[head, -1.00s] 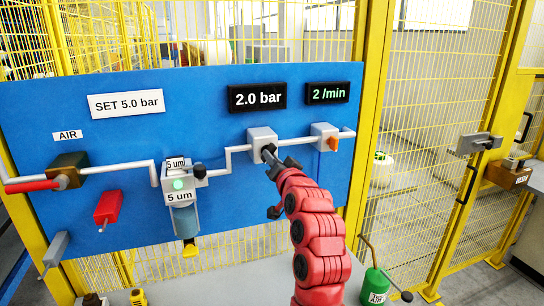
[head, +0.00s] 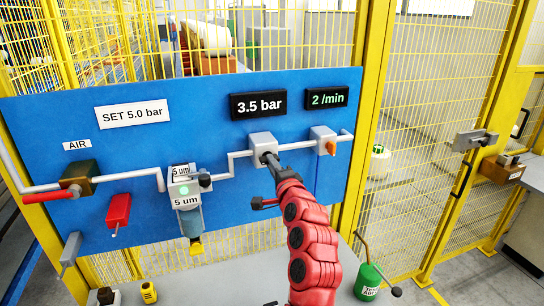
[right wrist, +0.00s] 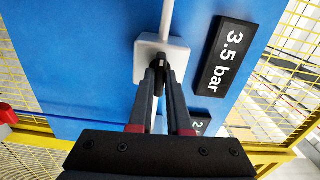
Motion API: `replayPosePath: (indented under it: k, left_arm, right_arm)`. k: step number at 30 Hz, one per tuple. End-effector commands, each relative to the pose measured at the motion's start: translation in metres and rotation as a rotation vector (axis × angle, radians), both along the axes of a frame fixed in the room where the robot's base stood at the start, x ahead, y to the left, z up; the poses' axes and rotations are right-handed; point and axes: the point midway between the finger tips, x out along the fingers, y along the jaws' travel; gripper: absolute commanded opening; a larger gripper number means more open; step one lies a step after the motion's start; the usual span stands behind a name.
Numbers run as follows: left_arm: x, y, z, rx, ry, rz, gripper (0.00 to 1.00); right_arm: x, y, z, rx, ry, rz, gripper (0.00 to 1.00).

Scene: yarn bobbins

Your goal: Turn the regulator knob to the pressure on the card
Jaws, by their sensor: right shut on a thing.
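The card (head: 132,115) on the blue panel reads "SET 5.0 bar". The pressure display (head: 258,104) reads "3.5 bar"; it also shows sideways in the right wrist view (right wrist: 226,57). The regulator is a light grey block (head: 261,142) on the pipe below the display, with a small black knob (right wrist: 160,62) on its front. My right gripper (head: 273,162) comes up from below and is shut on the knob; its two fingers (right wrist: 160,76) close around the knob in the right wrist view. The knob is mostly hidden by the fingers in the head view. My left gripper is not in view.
A second display (head: 327,98) reads "2 /min" above a grey block with an orange knob (head: 331,148). Left are a filter unit (head: 188,205), a red-handled air valve (head: 75,185) and a red part (head: 118,209). A green oil can (head: 368,280) stands at lower right.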

Motion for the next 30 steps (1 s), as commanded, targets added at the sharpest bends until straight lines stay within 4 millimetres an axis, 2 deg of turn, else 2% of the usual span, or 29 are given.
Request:
replayPosePath:
  k: [1,9,27,28,30]
  left_arm:
    - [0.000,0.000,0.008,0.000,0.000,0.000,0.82]
    - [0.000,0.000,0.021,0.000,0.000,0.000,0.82]
    - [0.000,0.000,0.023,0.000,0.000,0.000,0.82]
    - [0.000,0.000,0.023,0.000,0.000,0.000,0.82]
    - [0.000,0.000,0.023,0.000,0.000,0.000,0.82]
  right_arm:
    - [0.000,-0.001,0.003,0.027,0.011,-0.002,0.00]
    - [0.000,-0.001,0.002,0.135,0.044,-0.001,0.00]
    - [0.000,0.000,0.001,0.171,0.053,0.000,0.00]
    - [0.000,0.000,0.001,0.171,0.053,0.000,0.20]
    - [0.000,0.000,0.001,0.171,0.053,0.000,0.32]
